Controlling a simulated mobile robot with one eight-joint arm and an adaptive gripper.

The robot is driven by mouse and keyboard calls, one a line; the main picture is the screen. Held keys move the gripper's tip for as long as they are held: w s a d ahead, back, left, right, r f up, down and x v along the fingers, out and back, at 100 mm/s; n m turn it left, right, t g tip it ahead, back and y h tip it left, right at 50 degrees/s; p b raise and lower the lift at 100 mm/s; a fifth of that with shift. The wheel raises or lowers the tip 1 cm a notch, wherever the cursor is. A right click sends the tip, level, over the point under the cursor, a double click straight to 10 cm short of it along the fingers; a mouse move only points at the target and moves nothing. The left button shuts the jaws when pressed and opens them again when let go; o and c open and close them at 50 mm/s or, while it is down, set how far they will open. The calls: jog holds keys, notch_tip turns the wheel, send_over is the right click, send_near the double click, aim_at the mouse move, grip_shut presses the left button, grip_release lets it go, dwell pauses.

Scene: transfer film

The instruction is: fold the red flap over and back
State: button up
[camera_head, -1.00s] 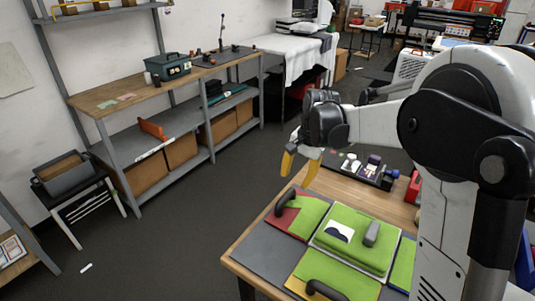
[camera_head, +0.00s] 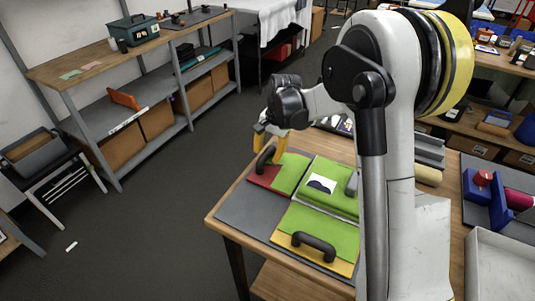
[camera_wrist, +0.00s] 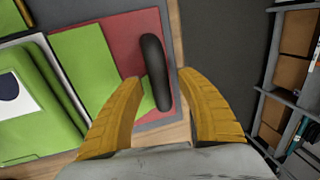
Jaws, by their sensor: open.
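The red flap (camera_head: 263,178) is at the back left of the flat grey mat with green panels, and it also shows in the wrist view (camera_wrist: 125,40). A dark curved handle (camera_head: 265,160) stands at its outer edge; the handle is seen from above in the wrist view (camera_wrist: 154,65). My gripper (camera_head: 268,146) is just above the handle, with yellow fingers apart. In the wrist view my gripper (camera_wrist: 159,77) has the handle lying between its fingertips, with no visible contact. The flap lies flat beside a green panel (camera_head: 293,172).
A green pad (camera_head: 335,200) with a white card (camera_head: 321,184) lies to the right on the mat. A yellow-edged green panel (camera_head: 322,225) with a dark handle (camera_head: 315,246) is in front. Bare grey mat (camera_head: 250,212) lies at left.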

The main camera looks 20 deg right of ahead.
grip_shut()
